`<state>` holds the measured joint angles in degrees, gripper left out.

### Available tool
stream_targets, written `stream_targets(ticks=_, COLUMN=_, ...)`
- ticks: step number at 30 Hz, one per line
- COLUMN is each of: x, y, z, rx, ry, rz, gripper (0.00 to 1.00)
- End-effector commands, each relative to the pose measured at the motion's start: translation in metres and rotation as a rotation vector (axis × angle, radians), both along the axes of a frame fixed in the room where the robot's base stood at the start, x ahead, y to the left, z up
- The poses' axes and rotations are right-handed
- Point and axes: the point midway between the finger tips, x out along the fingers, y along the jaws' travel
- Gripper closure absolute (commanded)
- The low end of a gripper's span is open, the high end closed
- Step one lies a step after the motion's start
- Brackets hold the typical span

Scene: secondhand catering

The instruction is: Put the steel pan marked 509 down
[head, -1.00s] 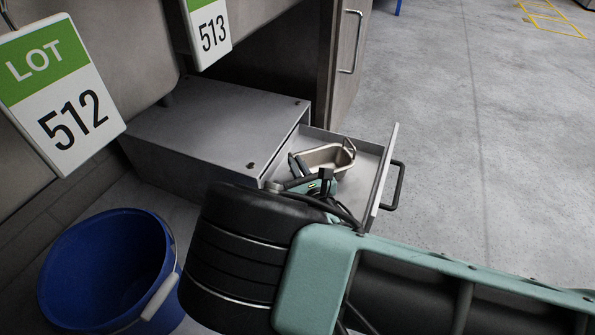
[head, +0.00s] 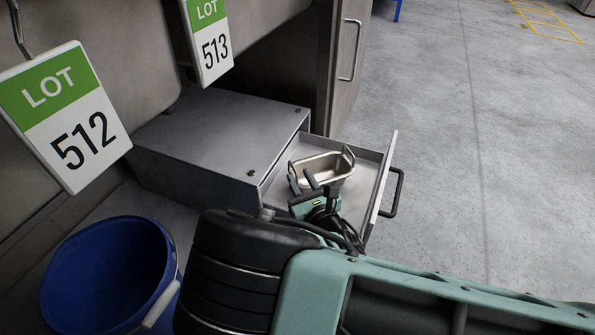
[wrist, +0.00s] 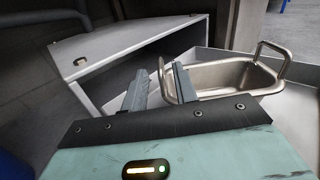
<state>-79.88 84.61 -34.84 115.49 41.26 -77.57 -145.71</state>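The steel pan (head: 324,171) is a small rectangular metal pan with a raised loop handle at each end. It sits in the open drawer (head: 371,169), seemingly upright on the drawer floor; no 509 marking is readable. In the wrist view the pan (wrist: 225,76) is at the right, beyond my fingers. My gripper (head: 303,180) is at the pan's near left side. Its two fingers are apart in the wrist view (wrist: 159,84), with nothing clamped between them. The pan's left handle shows behind the gap; I cannot tell whether a finger touches it.
The drawer belongs to a grey metal cabinet (head: 222,138); its front with a dark handle (head: 394,192) is pulled out rightward. A blue bucket (head: 108,275) stands at lower left. Signs 512 (head: 66,117) and 513 (head: 208,42) hang above. Floor to the right is clear.

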Motion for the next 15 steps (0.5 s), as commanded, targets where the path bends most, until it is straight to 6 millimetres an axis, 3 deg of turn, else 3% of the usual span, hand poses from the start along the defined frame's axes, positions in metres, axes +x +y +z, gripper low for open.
stream_targets(ticks=9, x=-0.061, y=-0.028, z=0.003, rx=-0.004, ry=0.001, rz=0.003, gripper=0.71)
stream_targets(ticks=15, x=-0.081, y=-0.037, z=0.001, rx=-0.002, ry=-0.001, rz=0.001, gripper=0.71)
